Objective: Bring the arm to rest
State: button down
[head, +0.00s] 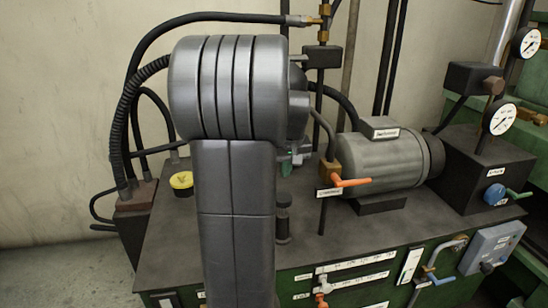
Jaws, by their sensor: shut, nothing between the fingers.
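My own grey arm stands upright in the middle of the head view, with a thick ribbed joint at the top. It is close to the camera and covers part of the machine behind it. I cannot make out my gripper; the arm hides what lies behind it. A small grey and green part (297,156) shows just right of the arm, and I cannot tell what it is.
A dark machine top (335,240) spreads behind my arm. It carries a grey motor (385,160), an orange-handled valve (350,182), a yellow cap (181,181) and a dark block (480,165) with gauges. Black hoses (160,40) arch at the left. Bare floor (60,275) lies at lower left.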

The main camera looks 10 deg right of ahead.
jog(key=x, duration=0.5)
jog(key=shift+f, duration=0.1)
jog(key=shift+w+d+f, duration=0.15)
jog(key=shift+w+f, duration=0.05)
jog(key=shift+w, duration=0.35)
jog(key=v, duration=0.9)
jog(key=shift+r, duration=0.3)
jog(key=shift+w+f, duration=0.1)
jog(key=shift+w, duration=0.1)
